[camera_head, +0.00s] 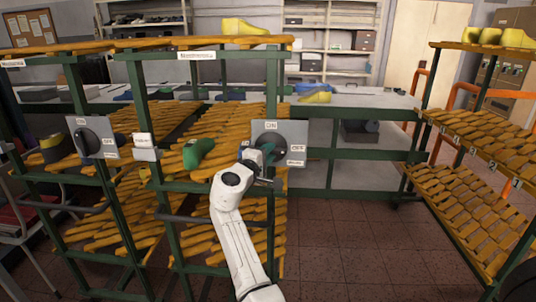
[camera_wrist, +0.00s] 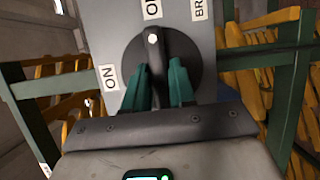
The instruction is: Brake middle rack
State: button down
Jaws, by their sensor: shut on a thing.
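The rack in the middle of the head view (camera_head: 192,54) has a green frame and slatted wooden shelves. A grey switch panel (camera_head: 291,134) on its front carries labels ON, OFF and BRAKE. My gripper (camera_head: 264,156) is at this panel, and its green fingers close around the black knob's raised handle (camera_wrist: 151,45). In the wrist view the handle's white mark points up at the partly cut-off label beginning with O (camera_wrist: 153,8). The ON label (camera_wrist: 110,78) is to its left, and a label beginning BR (camera_wrist: 198,9) is to its right. The handle's lower part is hidden.
The left rack has a similar panel (camera_head: 107,126) with a black knob. A green shoe last (camera_head: 198,151) lies on the middle rack's shelf, left of my gripper. Another slatted rack (camera_head: 468,139) stands at the right. Tiled floor (camera_head: 360,245) is clear between them.

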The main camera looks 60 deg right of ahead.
jog(key=shift+f, duration=0.15)
jog(key=shift+s+d+f+n+t+h+b, duration=0.1)
jog(key=shift+n+t+h+b, duration=0.4)
jog(key=shift+n+t, duration=2.05)
jog(key=shift+s+a+f+n+t+h+b, duration=0.1)
jog(key=shift+n+t+h+b, duration=0.3)
jog(key=shift+n, duration=4.45)
jog(key=shift+s+d+f+n+t+h+b, duration=0.1)
jog(key=shift+n+t+h+b, duration=0.8)
jog(key=shift+n, duration=2.8)
jog(key=shift+t+y+p, duration=0.35)
jog(key=shift+t+y, duration=0.15)
jog(key=shift+t, duration=0.05)
jog(key=c, duration=1)
grip_release()
jog(key=shift+r, duration=0.1)
jog(key=b+v, duration=0.1)
jog(key=v, duration=0.9)
jog(key=shift+s+a+f, duration=0.1)
jog(key=shift+a+f, duration=0.15)
jog(key=shift+a, duration=0.1)
